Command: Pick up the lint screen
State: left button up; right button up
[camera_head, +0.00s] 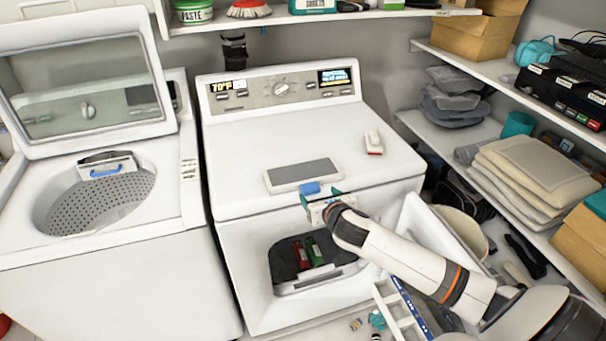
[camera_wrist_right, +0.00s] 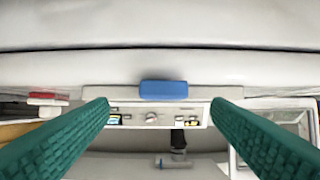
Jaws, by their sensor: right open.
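The lint screen (camera_head: 303,173) lies flat on top of the dryer near its front edge, a grey mesh panel in a white frame. Its blue handle (camera_head: 309,188) is at the front side, nearest my right gripper (camera_head: 320,195). In the right wrist view the blue handle (camera_wrist_right: 164,90) is ahead, between the two green fingers of my right gripper (camera_wrist_right: 161,103). Those fingers are wide apart with nothing held; the handle looks just beyond the tips, and contact cannot be told. My left gripper is not in view.
The open washer (camera_head: 95,250) stands left. Shelves with folded cloths (camera_head: 535,170) are at right.

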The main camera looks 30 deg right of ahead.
aim_at(311, 189)
jog(key=p+x, duration=0.1)
jog(key=x, duration=0.4)
jog(key=shift+w+a+r, duration=0.1)
jog(key=shift+a+r, duration=0.05)
jog(key=shift+a, duration=0.05)
